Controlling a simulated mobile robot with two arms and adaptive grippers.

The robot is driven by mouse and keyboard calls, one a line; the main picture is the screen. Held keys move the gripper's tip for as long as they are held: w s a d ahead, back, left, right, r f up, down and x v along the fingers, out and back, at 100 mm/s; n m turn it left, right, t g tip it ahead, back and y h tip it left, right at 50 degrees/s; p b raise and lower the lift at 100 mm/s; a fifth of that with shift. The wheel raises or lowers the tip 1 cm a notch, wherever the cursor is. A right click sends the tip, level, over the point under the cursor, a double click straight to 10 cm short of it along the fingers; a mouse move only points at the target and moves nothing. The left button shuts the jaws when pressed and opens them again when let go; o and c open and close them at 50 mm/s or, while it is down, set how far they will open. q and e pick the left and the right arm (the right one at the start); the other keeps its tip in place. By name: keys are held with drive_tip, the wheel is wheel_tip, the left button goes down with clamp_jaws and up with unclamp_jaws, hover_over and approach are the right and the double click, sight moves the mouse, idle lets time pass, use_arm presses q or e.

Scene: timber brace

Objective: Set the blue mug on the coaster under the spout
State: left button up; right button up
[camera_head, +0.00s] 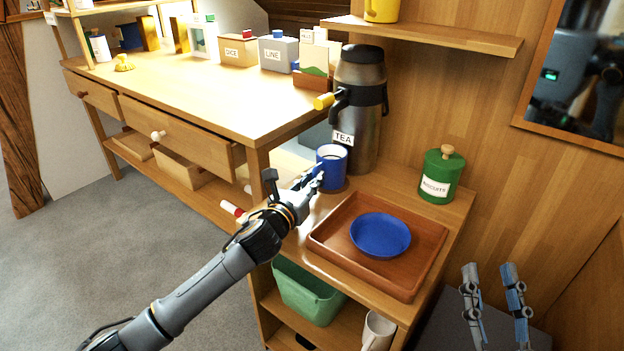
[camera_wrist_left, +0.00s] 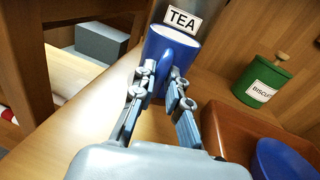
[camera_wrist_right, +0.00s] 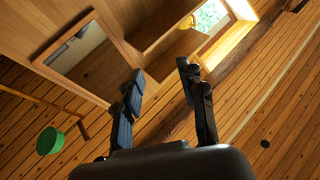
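My left gripper (camera_head: 314,178) is at the mug's near side. In the left wrist view its fingers (camera_wrist_left: 162,82) are apart, with the handle of the mug (camera_wrist_left: 176,48) between them; I see a gap beside the handle. My right gripper (camera_head: 494,268) is open and empty, away from the counter at lower right.
A wooden tray (camera_head: 324,238) with a blue bowl (camera_head: 380,236) lies close to the right of my left gripper. A green biscuit canister (camera_head: 441,177) stands behind the tray. The higher workbench (camera_head: 190,90) with an open drawer is to the left. A green bin (camera_head: 306,291) sits below.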

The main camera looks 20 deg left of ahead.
use_arm(q)
drive_tip(key=shift+o, duration=1.4)
drive_tip(key=shift+r, duration=0.1)
drive_tip(key=shift+s, duration=0.3)
drive_tip(key=s, duration=0.3)
drive_tip(key=s+a+p, duration=0.1)
drive_tip(key=s, duration=0.3)
drive_tip(key=s+a+p, duration=0.1)
drive_tip(key=s, duration=0.3)
drive_tip(key=shift+s, duration=0.15)
use_arm(e)
wheel_tip(320, 180, down, 10)
drive_tip(key=w+d+g+h, duration=0.1)
drive_tip(key=g+h, duration=0.1)
drive_tip(key=g, duration=0.4)
